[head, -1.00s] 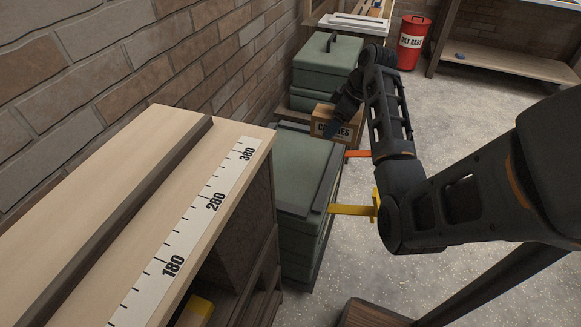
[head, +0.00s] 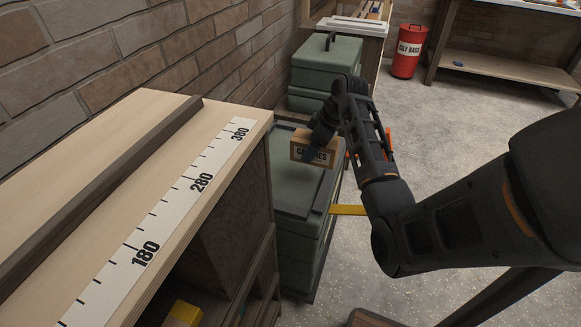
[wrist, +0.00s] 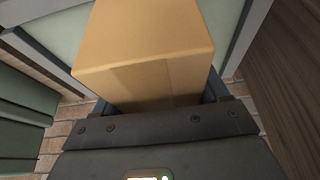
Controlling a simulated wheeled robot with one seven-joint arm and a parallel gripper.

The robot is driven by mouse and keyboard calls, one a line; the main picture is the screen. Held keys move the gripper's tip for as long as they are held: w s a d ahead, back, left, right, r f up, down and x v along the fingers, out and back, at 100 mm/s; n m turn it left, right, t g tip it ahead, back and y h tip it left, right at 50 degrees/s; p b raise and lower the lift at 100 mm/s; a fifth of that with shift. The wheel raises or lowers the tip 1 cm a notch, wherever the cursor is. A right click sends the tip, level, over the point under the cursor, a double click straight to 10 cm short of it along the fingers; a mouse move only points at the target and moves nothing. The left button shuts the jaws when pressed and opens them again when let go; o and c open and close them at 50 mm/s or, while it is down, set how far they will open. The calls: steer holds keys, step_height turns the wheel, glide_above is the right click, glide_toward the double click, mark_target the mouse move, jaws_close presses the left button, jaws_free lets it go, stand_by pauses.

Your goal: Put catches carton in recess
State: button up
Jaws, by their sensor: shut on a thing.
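The catches carton (head: 299,150) is a small tan cardboard box with dark lettering on its side, partly hidden by my gripper in the head view. My gripper (head: 315,150) is shut on it above the green cabinet. In the wrist view the carton (wrist: 145,45) fills the upper middle, against the jaws (wrist: 160,105). The green cabinet's top (head: 296,180) has dark raised strips along its edges, and the carton is over its far part. I cannot tell whether the carton touches it. No recess can be clearly made out.
A wooden bench (head: 100,120) with a dark rail and a measuring scale (head: 165,220) stands at left. A green case (head: 326,65) with a handle is behind the carton. A yellow bar (head: 347,210) juts from the cabinet. A red bin (head: 408,50) stands farther back; open floor lies right.

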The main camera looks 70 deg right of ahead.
mark_target(306, 141)
steer(key=w+a+f, duration=0.1)
steer(key=w, duration=0.1)
steer(key=w+f, duration=0.1)
steer(key=w+a+f, duration=0.1)
steer(key=w, duration=0.1)
steer(key=shift+w+a+f, duration=0.3)
steer(key=shift+w+f, duration=0.05)
steer(key=shift+f, duration=2.05)
steer(key=shift+f+b, duration=0.1)
steer(key=shift+b, duration=0.2)
steer(key=o, duration=1.4)
steer(key=shift+a, duration=0.1)
steer(key=p+v, duration=0.1)
steer(key=v, duration=1.1)
steer(key=shift+w, duration=0.1)
